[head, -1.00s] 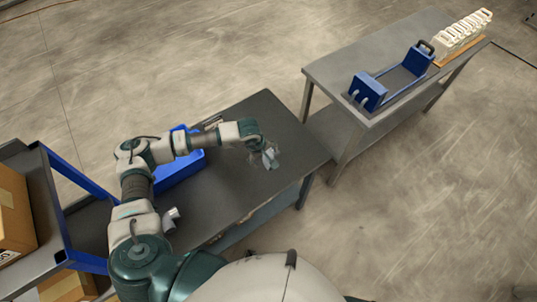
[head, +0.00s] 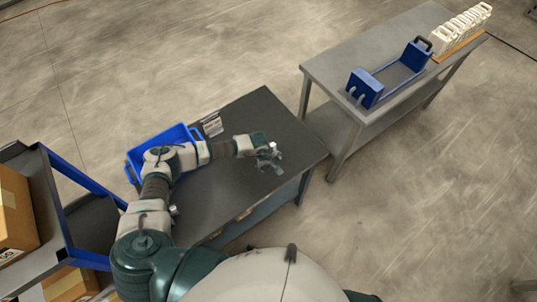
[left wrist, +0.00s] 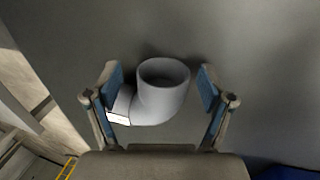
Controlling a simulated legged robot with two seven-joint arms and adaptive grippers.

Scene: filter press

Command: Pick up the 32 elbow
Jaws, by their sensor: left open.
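A grey pipe elbow (left wrist: 163,95) with a white label lies on the dark table in the left wrist view, its round opening facing the camera. The label is too small to read. My left gripper (left wrist: 160,84) is open, with one blue-padded finger on each side of the elbow. The left finger is close to the labelled end; I cannot tell if it touches. In the head view my left gripper (head: 270,157) is low over the table's right part and mostly hides the elbow. My right gripper is not in view.
A blue bin (head: 134,168) stands on the dark table (head: 268,112) behind my left arm. Another grey fitting (head: 174,210) shows partly beside my arm. A second table (head: 325,66) holds a blue frame (head: 366,90) and white plates (head: 462,32). A cart (head: 65,235) with cardboard boxes stands left.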

